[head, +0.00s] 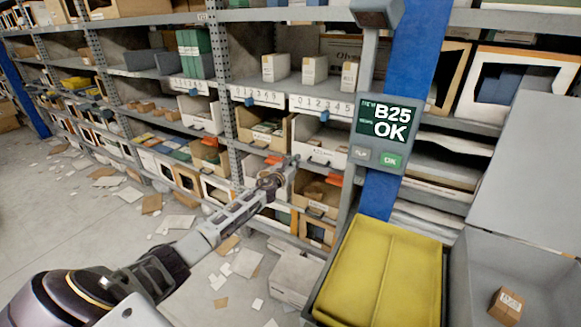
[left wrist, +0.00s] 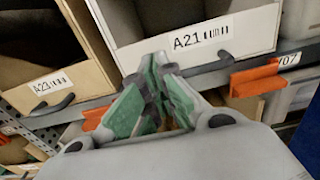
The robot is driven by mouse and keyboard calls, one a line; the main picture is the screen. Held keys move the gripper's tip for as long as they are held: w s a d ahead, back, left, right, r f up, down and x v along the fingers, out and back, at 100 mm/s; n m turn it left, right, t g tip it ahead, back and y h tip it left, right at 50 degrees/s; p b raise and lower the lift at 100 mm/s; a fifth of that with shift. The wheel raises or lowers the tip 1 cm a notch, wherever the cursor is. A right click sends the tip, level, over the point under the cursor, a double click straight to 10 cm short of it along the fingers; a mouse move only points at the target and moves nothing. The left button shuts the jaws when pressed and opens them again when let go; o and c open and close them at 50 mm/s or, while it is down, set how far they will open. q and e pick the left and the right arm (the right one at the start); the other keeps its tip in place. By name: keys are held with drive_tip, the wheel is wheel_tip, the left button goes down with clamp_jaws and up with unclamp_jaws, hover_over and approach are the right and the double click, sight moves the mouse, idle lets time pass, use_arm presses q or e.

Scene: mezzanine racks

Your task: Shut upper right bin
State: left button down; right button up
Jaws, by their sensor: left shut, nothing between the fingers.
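The upper right bin (head: 316,153) is a white open-topped box on the rack. A white bin front labelled A21 (left wrist: 245,35) fills the upper right of the left wrist view, with a dark handle (left wrist: 225,59) low on it. I see into it over its front wall; how far it stands out from the shelf is hard to tell. My left gripper (head: 293,160) is shut and empty, just in front of the bins. In the left wrist view its green-padded fingertips (left wrist: 160,62) meet just below the label; contact is unclear. My right gripper is out of view.
A cardboard bin (left wrist: 40,82) stands left of the white one. Orange tabs (left wrist: 258,80) stick out below. A blue post with a screen reading B25 OK (head: 383,123) and a yellow tote (head: 380,270) stand to the right. Papers litter the floor.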

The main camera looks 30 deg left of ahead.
use_arm(q)
drive_tip(key=shift+s+d, duration=0.15)
drive_tip(key=shift+s, duration=2.05)
drive_tip(key=shift+s, duration=0.1)
